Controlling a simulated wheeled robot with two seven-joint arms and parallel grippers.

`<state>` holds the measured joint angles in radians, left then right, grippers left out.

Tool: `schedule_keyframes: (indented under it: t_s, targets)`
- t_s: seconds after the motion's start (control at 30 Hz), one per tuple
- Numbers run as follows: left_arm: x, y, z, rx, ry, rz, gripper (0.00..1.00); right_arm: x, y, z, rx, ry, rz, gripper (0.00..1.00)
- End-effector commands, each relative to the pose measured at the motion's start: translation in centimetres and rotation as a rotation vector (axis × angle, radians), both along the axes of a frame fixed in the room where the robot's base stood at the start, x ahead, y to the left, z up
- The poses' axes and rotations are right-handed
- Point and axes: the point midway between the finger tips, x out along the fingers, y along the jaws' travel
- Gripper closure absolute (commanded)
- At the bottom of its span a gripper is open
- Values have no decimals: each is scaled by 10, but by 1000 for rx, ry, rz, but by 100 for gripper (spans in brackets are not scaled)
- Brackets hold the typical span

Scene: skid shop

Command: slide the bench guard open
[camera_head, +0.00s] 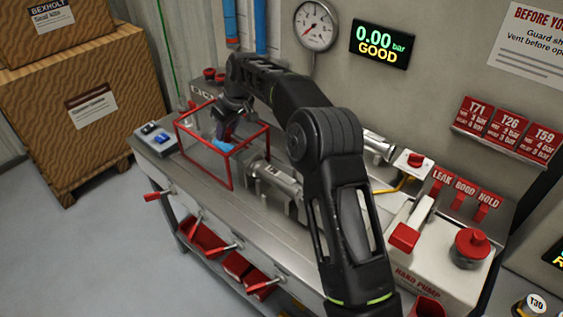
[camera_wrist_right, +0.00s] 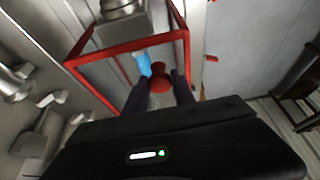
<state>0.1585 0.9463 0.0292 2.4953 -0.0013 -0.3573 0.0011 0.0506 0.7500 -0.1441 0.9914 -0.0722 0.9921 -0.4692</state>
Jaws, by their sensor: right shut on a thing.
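The bench guard (camera_head: 200,139) is a clear box with a red frame on the left part of the bench. It also shows in the right wrist view (camera_wrist_right: 108,53). My right gripper (camera_head: 229,131) reaches to the guard's far side. In the wrist view its two dark fingers (camera_wrist_right: 160,90) are closed around a red knob-like part (camera_wrist_right: 159,77), apparently the guard's handle. A light blue piece (camera_wrist_right: 145,63) sits just beyond the fingers and also shows in the head view (camera_head: 223,146). The exact contact is partly hidden. My left gripper is not in view.
A metal cylinder fitting (camera_head: 273,181) lies on the bench right of the guard. A small switch box (camera_head: 156,138) stands at the left end. The hand pump (camera_head: 428,250) is at the right. Wooden crates (camera_head: 75,105) stand left.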

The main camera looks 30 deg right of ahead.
Motion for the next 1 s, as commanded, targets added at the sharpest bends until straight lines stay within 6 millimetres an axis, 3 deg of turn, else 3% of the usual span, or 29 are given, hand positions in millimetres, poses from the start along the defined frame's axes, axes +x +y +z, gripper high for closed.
schedule_keyframes:
  t_s: [0.27, 0.6, 0.9, 0.93, 1.0]
  targets:
    - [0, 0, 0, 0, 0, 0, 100, 3, 0, 0, -1, -1, 0, 92]
    - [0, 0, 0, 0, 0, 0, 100, 22, 6, 0, -1, -2, 1, 92]
    - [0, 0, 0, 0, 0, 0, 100, 24, 7, 1, 0, -3, 0, 92]
    - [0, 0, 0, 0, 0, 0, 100, 24, 7, 1, 0, -3, 0, 68]
    - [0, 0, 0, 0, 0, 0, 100, 24, 7, 1, 0, -3, 0, 62]
